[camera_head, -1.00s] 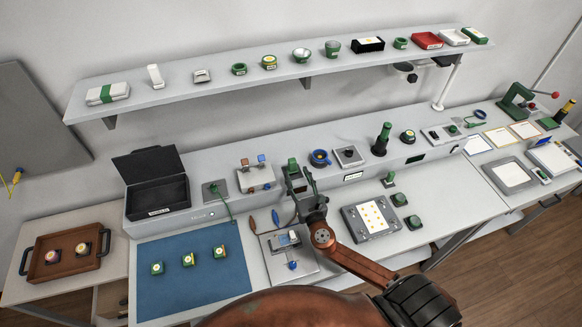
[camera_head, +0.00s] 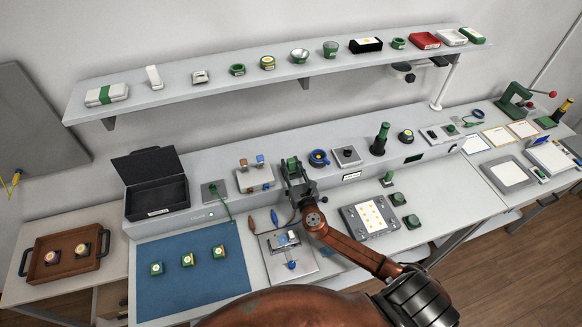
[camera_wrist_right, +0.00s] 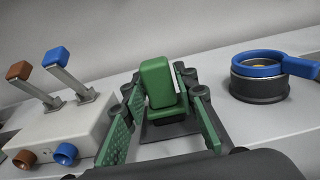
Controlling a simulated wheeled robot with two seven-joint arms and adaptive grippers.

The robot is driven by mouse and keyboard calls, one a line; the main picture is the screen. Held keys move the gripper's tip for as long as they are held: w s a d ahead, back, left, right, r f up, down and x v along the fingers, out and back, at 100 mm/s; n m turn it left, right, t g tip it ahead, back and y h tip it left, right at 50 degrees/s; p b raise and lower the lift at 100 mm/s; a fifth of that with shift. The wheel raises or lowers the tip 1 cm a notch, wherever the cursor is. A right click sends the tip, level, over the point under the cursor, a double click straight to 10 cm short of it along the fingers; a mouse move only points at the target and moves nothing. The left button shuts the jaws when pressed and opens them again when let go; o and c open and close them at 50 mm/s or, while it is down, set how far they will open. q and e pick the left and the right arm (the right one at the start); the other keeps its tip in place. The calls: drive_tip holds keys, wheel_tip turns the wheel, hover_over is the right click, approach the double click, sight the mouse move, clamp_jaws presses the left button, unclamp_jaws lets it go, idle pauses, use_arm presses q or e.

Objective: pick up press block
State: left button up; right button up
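The press block, a green block (camera_wrist_right: 157,84) with rounded edges, stands upright on a dark base on the grey ledge. In the head view, the green block (camera_head: 292,164) shows at the tip of my right gripper (camera_head: 294,176), partly hidden by it. In the right wrist view, my right gripper (camera_wrist_right: 162,98) has its green-padded fingers spread on either side of the block. Small gaps seem to show between the fingers and the block, so it does not look gripped. My left gripper is out of view.
A white box with brown and blue levers (camera_wrist_right: 62,128) stands close left of the gripper, and a blue-handled ring (camera_wrist_right: 262,78) close right. A fixture plate (camera_head: 290,262) lies below the arm. The blue mat (camera_head: 190,285) carries several small green blocks.

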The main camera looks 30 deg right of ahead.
sight(291, 160)
clamp_jaws()
drive_tip(key=shift+r, duration=0.55)
wheel_tip(291, 160, up, 3)
drive_tip(key=shift+f+p, duration=0.2)
drive_tip(key=shift+p, duration=0.35)
drive_tip(key=s+a+r+p, duration=0.1)
drive_tip(key=s+r+p, duration=0.1)
drive_tip(key=s+r, duration=0.7)
drive_tip(key=v, duration=0.5)
drive_tip(key=shift+d+r, duration=0.2)
